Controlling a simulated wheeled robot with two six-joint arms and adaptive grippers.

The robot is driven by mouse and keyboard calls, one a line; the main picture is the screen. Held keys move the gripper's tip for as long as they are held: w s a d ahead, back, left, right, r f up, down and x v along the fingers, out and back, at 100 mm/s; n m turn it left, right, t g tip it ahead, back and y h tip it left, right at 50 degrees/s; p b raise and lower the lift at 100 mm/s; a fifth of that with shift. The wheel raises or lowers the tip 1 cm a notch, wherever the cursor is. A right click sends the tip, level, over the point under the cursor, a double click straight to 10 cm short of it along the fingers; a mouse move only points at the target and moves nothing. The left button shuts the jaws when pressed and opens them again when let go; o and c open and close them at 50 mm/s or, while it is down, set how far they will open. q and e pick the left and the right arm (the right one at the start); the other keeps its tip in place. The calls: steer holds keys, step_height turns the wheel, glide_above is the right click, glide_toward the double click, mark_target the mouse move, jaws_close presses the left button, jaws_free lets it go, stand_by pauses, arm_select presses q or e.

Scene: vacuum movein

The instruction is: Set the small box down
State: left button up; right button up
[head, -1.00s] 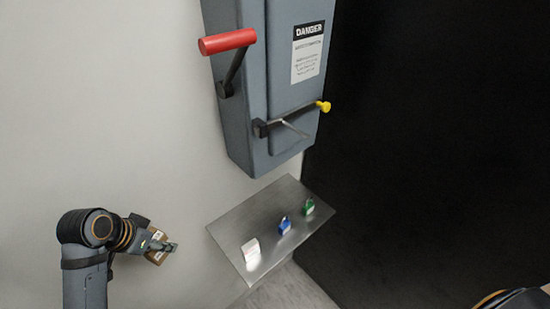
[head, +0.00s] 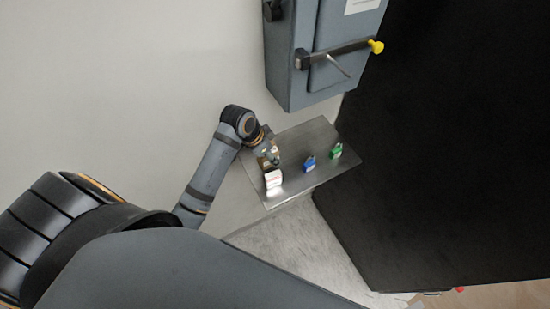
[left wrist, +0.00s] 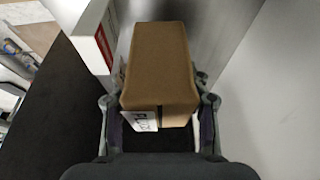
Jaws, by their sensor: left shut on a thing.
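The small brown cardboard box (left wrist: 158,65) is between the fingers of my left gripper (left wrist: 160,120) in the left wrist view. The gripper is shut on it. In the head view my left gripper (head: 270,155) is over the left part of the metal shelf (head: 300,135), and the small box (head: 264,162) is partly hidden by it. I cannot tell whether the box touches the shelf. A white box with red print (head: 274,182) stands right beside it; it also shows in the left wrist view (left wrist: 95,35). My right gripper is not in view.
A blue padlock (head: 309,163) and a green padlock (head: 336,150) stand on the shelf's right part. A grey switch box (head: 320,60) with a yellow-knobbed lever (head: 376,46) hangs above the shelf. A dark panel (head: 450,150) is at right.

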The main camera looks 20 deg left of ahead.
arm_select(q)
steer(key=shift+f+p, duration=0.45)
steer(key=shift+f, duration=1.55)
steer(key=o, duration=1.2)
steer(key=shift+f, duration=0.15)
steer(key=shift+c, duration=0.2)
